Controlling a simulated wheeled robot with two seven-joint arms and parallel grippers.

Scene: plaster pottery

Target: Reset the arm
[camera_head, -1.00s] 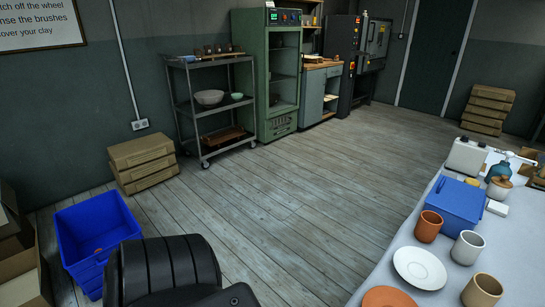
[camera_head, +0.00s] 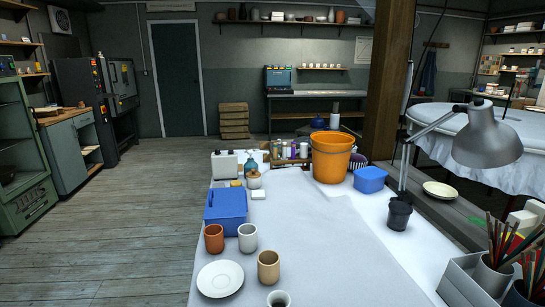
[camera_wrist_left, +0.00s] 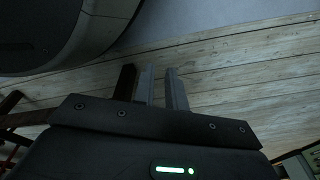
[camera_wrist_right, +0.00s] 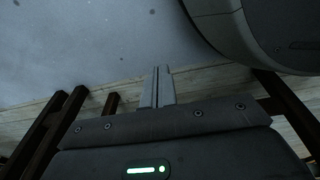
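My left gripper (camera_wrist_left: 162,88) shows only in the left wrist view. Its two grey fingers stand slightly apart with plank floor between them and nothing held. My right gripper (camera_wrist_right: 157,87) shows only in the right wrist view. Its two grey fingers are together, with nothing visible between them. Neither arm shows in the head view now.
The head view shows a pale-covered table (camera_head: 330,255) with a white saucer (camera_head: 220,279), several cups, a blue box (camera_head: 226,206), an orange bucket (camera_head: 331,157) and a lamp (camera_head: 485,137). Dark wooden bars (camera_wrist_right: 62,125) lie near my right gripper. The left floor (camera_head: 115,230) is clear.

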